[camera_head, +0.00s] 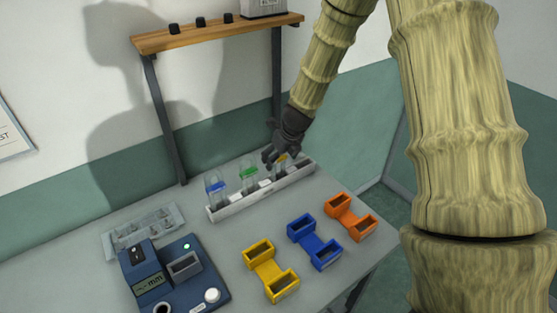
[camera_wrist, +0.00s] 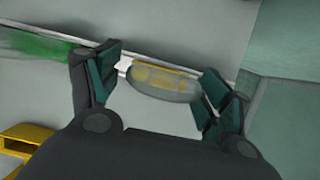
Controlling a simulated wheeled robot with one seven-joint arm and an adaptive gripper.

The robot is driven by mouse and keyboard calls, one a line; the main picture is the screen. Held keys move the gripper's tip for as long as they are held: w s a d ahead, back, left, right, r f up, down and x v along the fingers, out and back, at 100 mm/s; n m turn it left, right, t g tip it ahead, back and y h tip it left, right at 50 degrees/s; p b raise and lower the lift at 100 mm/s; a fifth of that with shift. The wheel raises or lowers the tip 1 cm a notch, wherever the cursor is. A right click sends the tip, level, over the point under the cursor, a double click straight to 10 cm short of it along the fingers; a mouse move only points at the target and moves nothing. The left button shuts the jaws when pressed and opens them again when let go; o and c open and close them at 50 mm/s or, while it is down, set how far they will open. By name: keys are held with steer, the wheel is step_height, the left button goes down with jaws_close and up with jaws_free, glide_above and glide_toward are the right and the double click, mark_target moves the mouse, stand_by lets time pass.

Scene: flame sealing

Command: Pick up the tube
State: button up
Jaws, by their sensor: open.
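A white rack (camera_head: 262,192) on the grey table holds three clear upright tubes. They are a blue-banded tube (camera_head: 216,190), a green-banded tube (camera_head: 248,178) and a yellow-banded tube (camera_head: 280,168). My gripper (camera_head: 271,158) is at the yellow-banded tube, at the right end of the rack, and partly covers its top. In the wrist view my gripper (camera_wrist: 158,85) is open, with one finger on each side of the yellow-banded tube (camera_wrist: 160,82). The green-banded tube (camera_wrist: 40,46) is blurred at the left.
A yellow holder (camera_head: 269,268), a blue holder (camera_head: 315,241) and an orange holder (camera_head: 351,215) stand in front of the rack. A blue device (camera_head: 205,285) and a clear tray (camera_head: 140,232) are at the left. A wooden shelf (camera_head: 215,34) stands behind.

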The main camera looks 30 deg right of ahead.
steer(key=shift+x, duration=0.9)
steer(key=c, duration=1.1)
steer(key=shift+c, duration=0.2)
steer(key=shift+r, duration=0.2)
